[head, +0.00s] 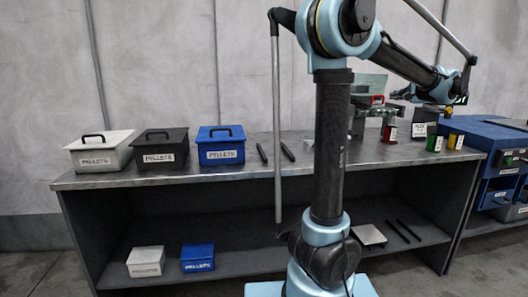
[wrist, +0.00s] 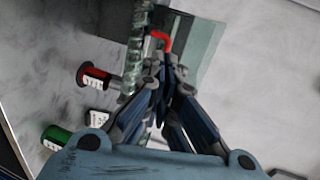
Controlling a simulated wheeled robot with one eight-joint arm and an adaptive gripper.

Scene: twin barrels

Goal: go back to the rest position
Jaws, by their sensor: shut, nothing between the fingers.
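My gripper (wrist: 165,85) is shut and empty in the wrist view, with its fingertips together. In the head view my arm rises in front of the grey workbench (head: 270,168) and reaches to the right. My gripper's fingers are too small to make out there, near the wrist end above the right part of the bench. In the wrist view a greenish clear machine part (wrist: 205,45) with a red hooked piece (wrist: 163,40) lies behind the fingertips. I cannot tell how far the fingertips are from it.
White (head: 100,150), black (head: 160,148) and blue (head: 221,145) PELLETS boxes stand on the bench's left half. Red (head: 391,132), green (head: 434,142) and yellow (head: 456,140) labelled containers stand at the right. A blue cabinet (head: 490,145) is at far right. Smaller boxes sit on the lower shelf.

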